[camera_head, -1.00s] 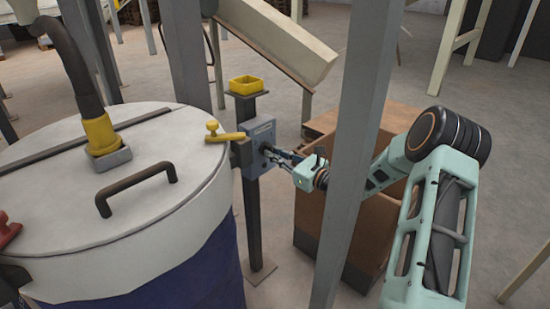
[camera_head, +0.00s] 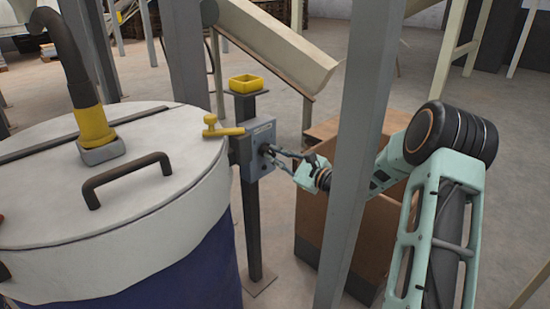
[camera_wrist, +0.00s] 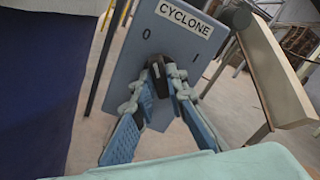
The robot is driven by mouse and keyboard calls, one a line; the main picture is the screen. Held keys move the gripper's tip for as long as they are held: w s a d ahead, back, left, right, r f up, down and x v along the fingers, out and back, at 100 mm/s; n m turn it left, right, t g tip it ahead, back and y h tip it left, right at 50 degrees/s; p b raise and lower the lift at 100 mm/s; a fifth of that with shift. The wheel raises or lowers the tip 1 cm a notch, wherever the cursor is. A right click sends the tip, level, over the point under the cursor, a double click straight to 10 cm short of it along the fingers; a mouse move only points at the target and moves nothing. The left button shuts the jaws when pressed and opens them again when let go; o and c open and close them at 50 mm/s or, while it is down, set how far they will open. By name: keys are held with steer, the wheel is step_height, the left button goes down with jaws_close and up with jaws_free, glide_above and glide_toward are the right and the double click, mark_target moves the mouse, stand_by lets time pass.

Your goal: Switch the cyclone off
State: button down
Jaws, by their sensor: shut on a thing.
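The cyclone switch is a grey-blue box (camera_head: 258,148) on a dark post, just right of the white-lidded drum. In the wrist view its face (camera_wrist: 125,75) bears the label CYCLONE (camera_wrist: 185,15), with a 0 (camera_wrist: 146,33) and a 1 (camera_wrist: 195,57) below it. A dark knob (camera_wrist: 154,88) stands out from the face under these marks. My gripper (camera_head: 269,152) reaches the box from the right. In the wrist view my gripper (camera_wrist: 162,72) has its fingers on both sides of the knob, shut on it. The fingers partly hide the knob, so I cannot tell which mark it points to.
A grey upright (camera_head: 350,150) stands in front of my forearm. A brown carton (camera_head: 320,215) is below my arm. A yellow tray (camera_head: 246,84) tops the post.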

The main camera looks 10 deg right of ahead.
stand_by(0.3)
steer(key=c, duration=1.9)
jaws_free()
steer(key=shift+c, duration=0.2)
steer(key=v, duration=1.2)
